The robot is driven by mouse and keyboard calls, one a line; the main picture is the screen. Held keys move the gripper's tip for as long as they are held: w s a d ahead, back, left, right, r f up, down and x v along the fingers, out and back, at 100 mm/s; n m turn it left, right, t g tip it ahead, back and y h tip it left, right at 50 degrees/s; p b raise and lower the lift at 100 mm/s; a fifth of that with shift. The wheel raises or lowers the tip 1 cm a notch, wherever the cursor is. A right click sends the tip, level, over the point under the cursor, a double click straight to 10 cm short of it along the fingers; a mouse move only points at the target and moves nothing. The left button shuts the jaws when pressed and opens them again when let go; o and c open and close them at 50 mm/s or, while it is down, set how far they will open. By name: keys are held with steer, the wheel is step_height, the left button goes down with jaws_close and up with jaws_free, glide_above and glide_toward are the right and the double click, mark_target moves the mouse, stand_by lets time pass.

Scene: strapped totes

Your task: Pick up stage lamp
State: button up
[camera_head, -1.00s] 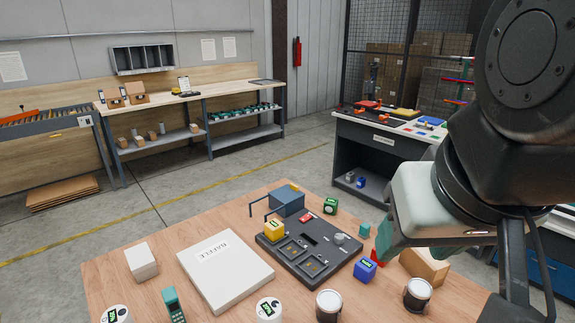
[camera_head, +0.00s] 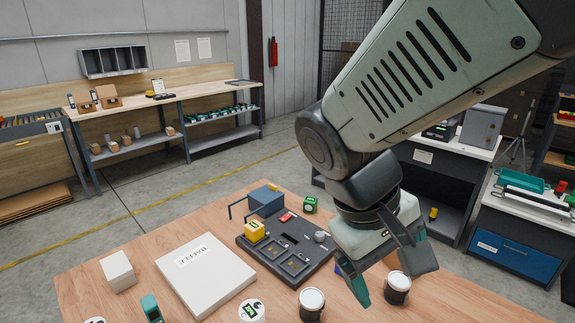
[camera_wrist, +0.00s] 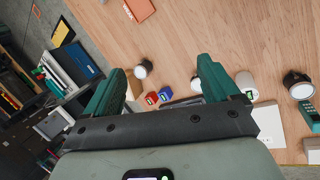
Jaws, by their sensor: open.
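Two similar dark round-bodied items with pale round faces stand at the table's near edge. One (camera_head: 397,284) is at the right and one (camera_head: 312,298) further left; I cannot tell for certain which is the stage lamp. The right one also shows in the wrist view (camera_wrist: 143,68), in the gap between my fingertips and nearer the left one. Another black item with a white face (camera_wrist: 297,82) is at the wrist view's right edge. My gripper (camera_head: 392,276) is open and empty above the table's right part, pointing down. Its teal fingers also show in the wrist view (camera_wrist: 162,70).
Red and blue cubes (camera_wrist: 152,98) lie close by the gap between the fingers. A dark tray (camera_head: 285,262) with a yellow cube (camera_head: 254,230) stands behind. A white BAFFLE box (camera_head: 205,282) lies left. An orange block (camera_wrist: 138,8) is at the wrist view's top.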

steer(key=w+f+n+h, duration=0.5)
steer(key=f+n+h, duration=0.1)
steer(key=f+h, duration=0.1)
steer(key=n+t+y, duration=0.3)
steer(key=n+t, duration=1.3)
steer(key=n, duration=0.4)
glide_above(307, 313)
steer(key=v, duration=0.5)
step_height(307, 313, down, 18)
step_height(307, 313, down, 9)
steer(key=shift+w+d+r, duration=0.1)
steer(key=shift+d, duration=0.05)
steer(key=shift+x, duration=3.75)
steer(key=c, duration=1.2)
